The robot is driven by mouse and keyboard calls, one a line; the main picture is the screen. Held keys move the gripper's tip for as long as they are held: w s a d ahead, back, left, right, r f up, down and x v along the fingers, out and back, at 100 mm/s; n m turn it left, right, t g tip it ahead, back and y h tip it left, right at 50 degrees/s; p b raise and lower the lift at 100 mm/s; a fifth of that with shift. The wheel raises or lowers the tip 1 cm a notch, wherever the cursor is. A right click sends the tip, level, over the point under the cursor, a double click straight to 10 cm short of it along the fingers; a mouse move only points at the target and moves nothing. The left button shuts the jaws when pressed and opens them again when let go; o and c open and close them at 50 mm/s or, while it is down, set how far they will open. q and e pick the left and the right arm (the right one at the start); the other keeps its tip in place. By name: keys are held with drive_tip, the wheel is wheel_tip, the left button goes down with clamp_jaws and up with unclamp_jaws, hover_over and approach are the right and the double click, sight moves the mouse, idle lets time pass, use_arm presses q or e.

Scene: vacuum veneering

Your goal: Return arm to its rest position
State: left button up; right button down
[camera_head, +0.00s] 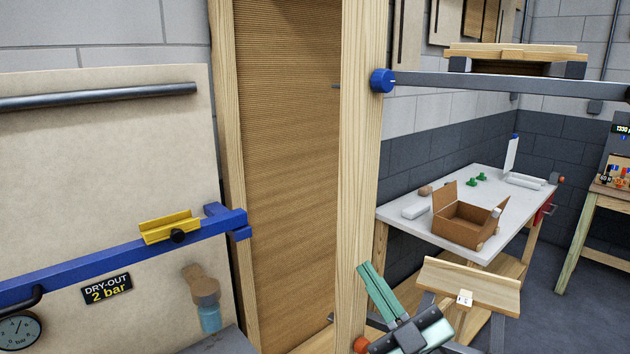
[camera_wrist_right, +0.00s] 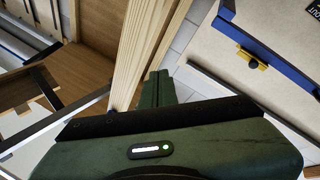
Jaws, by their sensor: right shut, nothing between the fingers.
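My right gripper (camera_head: 371,283) is at the bottom of the head view, in front of the lower part of a wooden post (camera_head: 360,180). Its green fingers are together and hold nothing. In the right wrist view the shut fingers (camera_wrist_right: 158,86) point up the picture beside the pale post (camera_wrist_right: 143,50). I cannot tell whether they touch it. My left gripper is in neither view.
A blue bar (camera_head: 100,262) with a yellow block (camera_head: 169,226) crosses a beige board (camera_head: 105,135) at left. A white table (camera_head: 405,238) carries an open cardboard box (camera_head: 462,226). A grey bar (camera_head: 500,84) extends right from the post. Grey floor shows at right.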

drive_tip(key=s+d+f+m+g+h, duration=0.2)
drive_tip(key=d+f+m+h, duration=0.15)
drive_tip(key=f, duration=0.45)
drive_tip(key=s+d+f+m+g+h, duration=0.1)
drive_tip(key=d+f+m+g+h, duration=0.25)
drive_tip(key=f, duration=0.35)
drive_tip(key=s+d+f+m+g+h, duration=0.2)
drive_tip(key=d+f+m+h, duration=0.15)
drive_tip(key=f, duration=0.45)
drive_tip(key=s+d+f+g, duration=0.1)
drive_tip(key=s+f+g, duration=0.5)
drive_tip(key=s, duration=0.5)
drive_tip(key=s+f+g, duration=0.4)
drive_tip(key=s+f, duration=0.4)
drive_tip(key=s, duration=0.2)
wheel_tip(320, 180, down, 27)
drive_tip(key=s, duration=0.2)
drive_tip(key=s+d+f+g, duration=0.1)
drive_tip(key=s+d+f, duration=0.2)
drive_tip(key=s+f, duration=1.2)
drive_tip(key=shift+s+g+h, duration=0.35)
drive_tip(key=shift+s, duration=0.25)
drive_tip(key=shift+d+f+n, duration=0.1)
drive_tip(key=shift+n, duration=0.15)
